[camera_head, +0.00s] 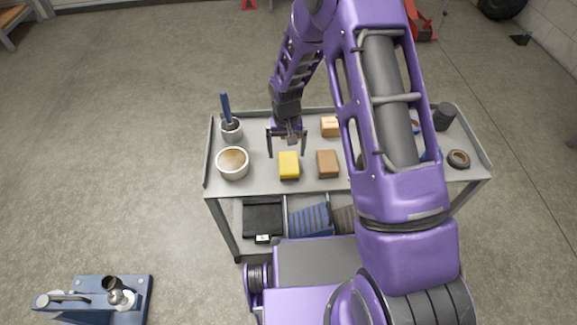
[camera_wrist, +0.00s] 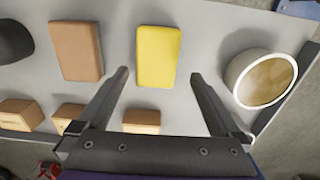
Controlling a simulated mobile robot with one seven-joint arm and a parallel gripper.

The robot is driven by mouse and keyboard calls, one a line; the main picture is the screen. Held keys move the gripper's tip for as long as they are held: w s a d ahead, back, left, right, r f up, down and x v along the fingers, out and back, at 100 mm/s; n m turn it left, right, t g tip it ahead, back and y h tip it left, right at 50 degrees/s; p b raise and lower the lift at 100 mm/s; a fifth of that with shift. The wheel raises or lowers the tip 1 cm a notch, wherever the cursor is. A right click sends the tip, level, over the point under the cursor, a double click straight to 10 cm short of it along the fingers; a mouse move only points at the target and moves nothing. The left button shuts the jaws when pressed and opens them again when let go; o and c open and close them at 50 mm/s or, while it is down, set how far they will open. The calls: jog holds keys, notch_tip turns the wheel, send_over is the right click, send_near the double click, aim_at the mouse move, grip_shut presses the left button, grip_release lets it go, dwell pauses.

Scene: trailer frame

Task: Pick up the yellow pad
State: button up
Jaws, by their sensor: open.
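The yellow pad (camera_head: 289,166) lies flat on the grey cart top, between a white bowl and a brown pad. In the wrist view the yellow pad (camera_wrist: 158,56) lies ahead of the fingertips, roughly centred between them. My gripper (camera_head: 287,150) is open and empty, above the cart just behind the yellow pad. In the wrist view both fingers of my gripper (camera_wrist: 159,76) are spread wide, one to each side of the pad's near end. I see no contact with the pad.
A brown pad (camera_head: 328,163) lies right of the yellow one, and a white bowl (camera_head: 232,163) with brownish contents stands left. A cup (camera_head: 231,130) with a blue-handled tool stands behind the bowl. Small boxes (camera_head: 330,126) sit at the back. The cart top (camera_head: 262,178) has a raised rim.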

aim_at(289, 162)
jog(key=f, duration=0.3)
jog(key=s+f, duration=0.1)
jog(key=shift+d+f+b, duration=0.25)
jog(key=shift+f+b, duration=0.1)
jog(key=shift+w+f, duration=0.15)
jog(key=shift+f, duration=0.2)
jog(key=c, duration=1.3)
notch_tip(289, 162, up, 10)
jog(key=shift+r+p, duration=0.1)
jog(key=shift+p, duration=0.55)
